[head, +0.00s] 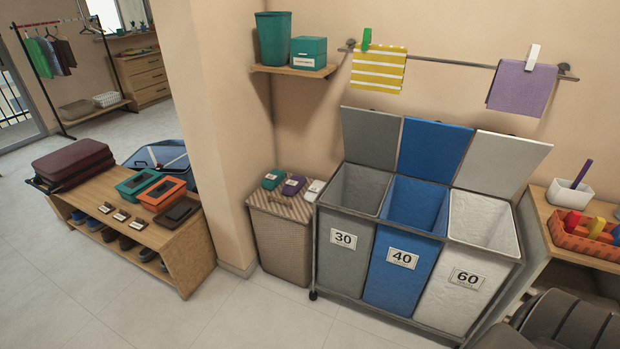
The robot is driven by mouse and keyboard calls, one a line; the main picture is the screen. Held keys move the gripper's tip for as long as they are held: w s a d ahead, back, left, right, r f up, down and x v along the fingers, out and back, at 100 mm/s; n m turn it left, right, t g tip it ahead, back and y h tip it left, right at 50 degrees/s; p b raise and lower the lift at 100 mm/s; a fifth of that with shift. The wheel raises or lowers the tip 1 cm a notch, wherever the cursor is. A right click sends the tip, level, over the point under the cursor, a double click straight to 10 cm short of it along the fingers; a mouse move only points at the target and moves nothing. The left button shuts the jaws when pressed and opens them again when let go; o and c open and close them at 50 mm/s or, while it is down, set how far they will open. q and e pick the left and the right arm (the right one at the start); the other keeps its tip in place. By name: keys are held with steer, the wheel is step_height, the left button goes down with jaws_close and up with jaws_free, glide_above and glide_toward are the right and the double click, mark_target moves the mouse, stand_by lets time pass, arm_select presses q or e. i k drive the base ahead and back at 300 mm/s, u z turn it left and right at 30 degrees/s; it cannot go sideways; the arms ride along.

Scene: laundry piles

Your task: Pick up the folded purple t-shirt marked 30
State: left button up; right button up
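A small folded purple item (293,185), which looks like the purple t-shirt, lies on the lid of the wicker hamper (281,243). It sits between a folded teal item (273,179) on its left and a folded white item (314,190) on its right. A small pale tag seems to be on its front, but the number is too small to read. Neither of my grippers is in view.
Right of the hamper stands a three-bin sorter with open lids: grey bin 30 (344,258), blue bin 40 (398,272), white bin 60 (462,290). A purple cloth (522,88) hangs on the rail above. A low bench (185,250) stands left. Floor in front is clear.

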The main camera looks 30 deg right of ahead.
mark_target(292, 187)
steer(key=z, duration=0.6)
steer(key=i, duration=0.6)
steer(key=z, duration=0.75)
